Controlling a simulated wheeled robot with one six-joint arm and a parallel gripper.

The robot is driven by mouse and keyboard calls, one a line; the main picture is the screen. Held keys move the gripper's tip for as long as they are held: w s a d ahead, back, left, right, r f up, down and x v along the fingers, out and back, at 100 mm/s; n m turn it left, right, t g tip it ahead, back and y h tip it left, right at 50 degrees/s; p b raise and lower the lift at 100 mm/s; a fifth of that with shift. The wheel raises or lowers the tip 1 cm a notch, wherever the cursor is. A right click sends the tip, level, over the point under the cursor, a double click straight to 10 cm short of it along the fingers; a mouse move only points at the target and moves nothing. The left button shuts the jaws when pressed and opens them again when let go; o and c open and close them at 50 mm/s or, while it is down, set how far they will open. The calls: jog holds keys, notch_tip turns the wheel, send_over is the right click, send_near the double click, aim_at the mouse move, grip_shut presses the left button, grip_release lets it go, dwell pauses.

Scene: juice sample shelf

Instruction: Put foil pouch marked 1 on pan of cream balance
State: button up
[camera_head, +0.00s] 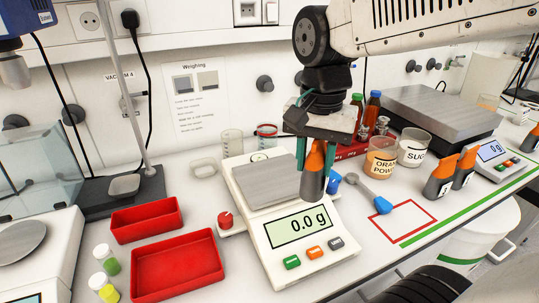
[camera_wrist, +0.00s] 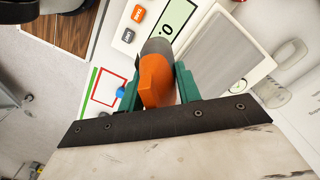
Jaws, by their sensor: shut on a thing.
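My gripper (camera_head: 317,162) is shut on an orange and grey foil pouch (camera_head: 314,172), held upright. In the wrist view the pouch (camera_wrist: 158,78) sits between the green fingers of my gripper (camera_wrist: 158,88). No number can be read on it. In the head view the pouch hangs in front of the right part of the cream balance (camera_head: 262,235), beside its grey pan (camera_head: 274,182). The pan is bare in what shows; it also appears in the wrist view (camera_wrist: 222,52), right of the pouch. The display reads 0.0 g. Whether the pouch touches the balance cannot be told.
Two similar pouches (camera_head: 440,177) stand right, near a second balance (camera_head: 489,150) with a large grey platform. Red trays (camera_head: 178,268) stand left of the cream balance.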

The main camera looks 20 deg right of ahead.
jog(key=shift+w+a+f, duration=0.3)
jog(key=shift+w+f, duration=0.5)
jog(key=shift+w, duration=1.4)
jog(key=shift+w+a+f, duration=0.35)
jog(key=shift+w+f, duration=0.45)
jog(key=shift+w, duration=1.45)
jog(key=shift+w+a+f, duration=0.3)
jog(key=shift+w+f, duration=0.5)
jog(key=shift+w, duration=1.4)
jog(key=shift+f, duration=0.15)
jog(key=o, duration=1.1)
